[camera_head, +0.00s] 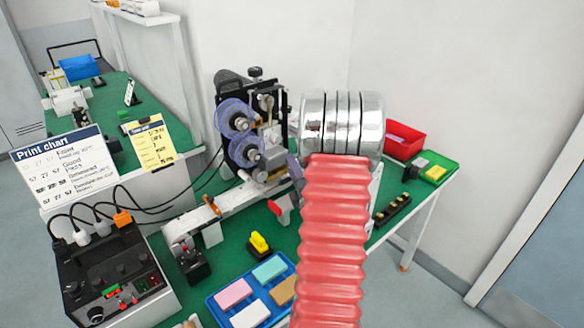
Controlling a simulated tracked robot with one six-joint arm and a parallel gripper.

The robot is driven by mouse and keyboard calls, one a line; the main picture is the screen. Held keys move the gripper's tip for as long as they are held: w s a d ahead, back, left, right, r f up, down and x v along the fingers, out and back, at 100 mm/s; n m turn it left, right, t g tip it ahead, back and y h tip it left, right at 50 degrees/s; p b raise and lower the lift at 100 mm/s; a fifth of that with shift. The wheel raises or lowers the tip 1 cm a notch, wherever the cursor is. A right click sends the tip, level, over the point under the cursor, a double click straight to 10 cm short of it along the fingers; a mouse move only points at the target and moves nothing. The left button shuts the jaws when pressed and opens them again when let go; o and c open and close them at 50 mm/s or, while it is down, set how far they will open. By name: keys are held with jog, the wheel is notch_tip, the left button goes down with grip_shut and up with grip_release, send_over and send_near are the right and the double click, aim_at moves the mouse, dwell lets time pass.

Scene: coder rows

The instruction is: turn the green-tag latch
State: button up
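I cannot make out a green-tagged latch for certain. The coder machine (243,135) stands at the back of the green table, with two purple-blue reels on its dark front plate. A small red-and-white tab (280,206) sits low at its right, beside the white conveyor rail (236,200). My arm, with a red ribbed sleeve, rises from the bottom edge and covers the area right of the machine. My gripper's fingertips are not visible, so I cannot see whether it is open or what it touches.
A black control box (110,262) with cables stands front left. A blue tray (222,305) with coloured blocks lies at the front, near a yellow-topped black piece (259,244). A red bin (403,138) and a green tray (440,165) are at the right. A print chart (68,168) stands left.

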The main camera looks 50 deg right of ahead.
jog(key=shift+w+d, duration=0.3)
jog(key=shift+w, duration=0.2)
jog(key=shift+c, duration=0.6)
grip_shut()
